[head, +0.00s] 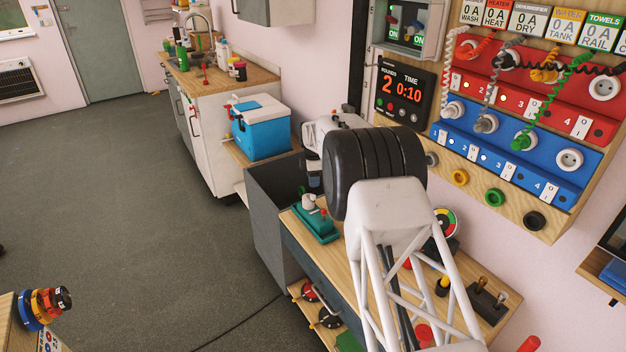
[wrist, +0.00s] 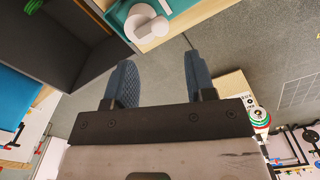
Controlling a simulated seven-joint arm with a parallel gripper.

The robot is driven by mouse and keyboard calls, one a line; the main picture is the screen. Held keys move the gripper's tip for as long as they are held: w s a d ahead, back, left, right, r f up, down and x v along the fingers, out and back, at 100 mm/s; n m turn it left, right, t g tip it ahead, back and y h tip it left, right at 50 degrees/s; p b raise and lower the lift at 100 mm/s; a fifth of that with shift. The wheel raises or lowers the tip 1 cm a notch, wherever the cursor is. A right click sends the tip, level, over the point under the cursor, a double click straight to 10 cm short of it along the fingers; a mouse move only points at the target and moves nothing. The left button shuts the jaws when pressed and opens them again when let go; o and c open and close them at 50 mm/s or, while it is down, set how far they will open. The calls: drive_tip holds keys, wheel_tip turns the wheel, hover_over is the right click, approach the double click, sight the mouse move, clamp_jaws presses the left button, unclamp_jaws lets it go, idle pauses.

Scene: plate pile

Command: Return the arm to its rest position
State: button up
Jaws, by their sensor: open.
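My gripper (wrist: 161,85) is open in the wrist view. Its two blue-grey, ridged fingers stand well apart, with only grey floor showing between them, and it holds nothing. In the head view my white arm rises from the bottom right to a black ribbed joint, which hides much of what is behind it. The hand is beyond that joint, near the grey open bin (head: 273,215), and its fingers cannot be made out there. A teal device with a white top (head: 316,222) stands close by on the wooden bench; it also shows at the top of the wrist view (wrist: 148,22).
Coloured discs (head: 44,305) sit at the lower left. A blue cooler (head: 262,128) stands beyond the bin. The wall panel (head: 520,125) with sockets and hanging cords is at the right. Open floor (head: 150,200) lies left.

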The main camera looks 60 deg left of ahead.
idle(0.4)
